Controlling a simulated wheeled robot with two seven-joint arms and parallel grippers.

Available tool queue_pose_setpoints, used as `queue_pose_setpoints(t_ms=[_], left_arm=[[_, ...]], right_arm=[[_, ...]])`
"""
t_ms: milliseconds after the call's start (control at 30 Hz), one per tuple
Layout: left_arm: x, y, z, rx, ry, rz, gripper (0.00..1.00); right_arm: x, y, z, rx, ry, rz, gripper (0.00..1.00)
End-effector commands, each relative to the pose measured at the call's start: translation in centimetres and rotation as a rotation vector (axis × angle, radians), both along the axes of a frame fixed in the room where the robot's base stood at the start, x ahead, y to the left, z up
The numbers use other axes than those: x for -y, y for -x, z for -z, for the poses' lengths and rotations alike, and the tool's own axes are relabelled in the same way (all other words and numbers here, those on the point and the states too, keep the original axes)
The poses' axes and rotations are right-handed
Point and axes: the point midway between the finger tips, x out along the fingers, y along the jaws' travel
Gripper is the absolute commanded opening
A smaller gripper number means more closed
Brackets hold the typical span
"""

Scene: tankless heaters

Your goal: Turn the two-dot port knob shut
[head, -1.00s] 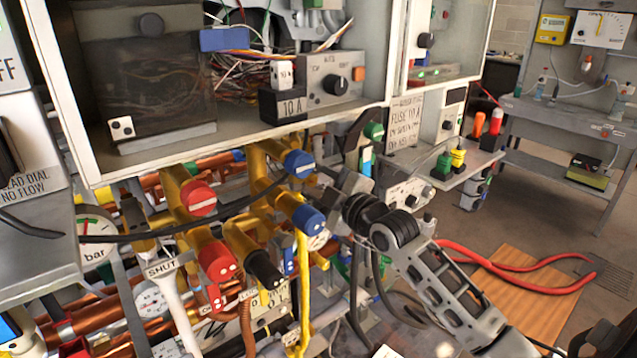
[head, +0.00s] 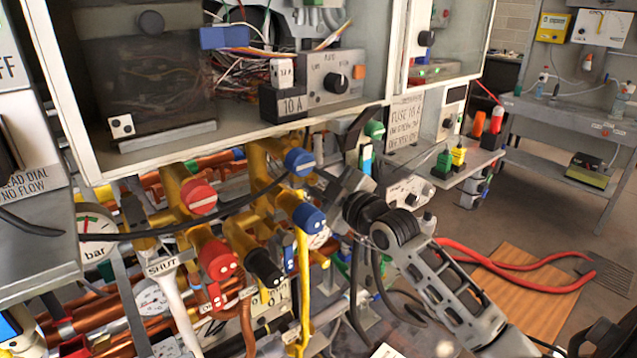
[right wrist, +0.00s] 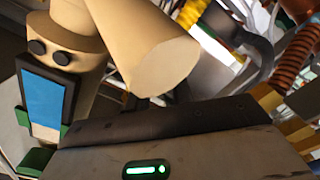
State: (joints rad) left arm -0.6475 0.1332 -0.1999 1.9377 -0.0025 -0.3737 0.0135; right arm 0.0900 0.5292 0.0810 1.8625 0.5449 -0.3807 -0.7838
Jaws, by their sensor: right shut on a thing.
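In the head view, my right gripper (head: 322,180) reaches in from the right, its tip beside the upper blue knob (head: 299,162) with a white bar. It is shut on a knob, but its fingertips and the exact contact are mostly hidden. The lower blue knob (head: 308,217) is just below. In the right wrist view, a beige body with two dark dots (right wrist: 50,50) is at upper left, and a beige cylinder (right wrist: 160,60) crosses in front of my gripper. I cannot tell for certain which head-view knob these match. My left gripper is not in view.
A red knob (head: 198,197), a lower red knob (head: 215,258) and a black knob (head: 265,265) crowd the left. A dark cable (head: 150,236) crosses the pipes. The open cabinet (head: 235,130) hangs above. Floor at right is open, with red hoses (head: 530,286).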

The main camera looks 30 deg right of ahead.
Motion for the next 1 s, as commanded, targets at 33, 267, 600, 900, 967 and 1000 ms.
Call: queue_pose_setpoints(t_ms=[33, 267, 600, 900, 967, 1000], left_arm=[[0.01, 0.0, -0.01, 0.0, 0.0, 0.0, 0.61], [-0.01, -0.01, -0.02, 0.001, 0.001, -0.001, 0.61], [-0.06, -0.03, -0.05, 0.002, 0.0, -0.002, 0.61], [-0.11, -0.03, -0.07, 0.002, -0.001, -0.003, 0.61], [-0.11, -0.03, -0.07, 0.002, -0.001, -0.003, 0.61], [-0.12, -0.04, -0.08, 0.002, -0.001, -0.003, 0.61]], right_arm=[[-0.02, 0.01, 0.06, -0.005, -0.042, 0.0, 0.0], [-0.03, 0.01, 0.08, -0.022, -0.261, 0.0, 0.0], [-0.08, 0.01, 0.09, -0.047, -0.581, 0.0, 0.0], [-0.06, 0.01, 0.11, -0.066, -0.812, 0.001, 0.0], [-0.07, 0.02, 0.11, -0.069, -0.847, 0.001, 0.0], [-0.07, 0.02, 0.11, -0.07, -0.868, 0.001, 0.0]])
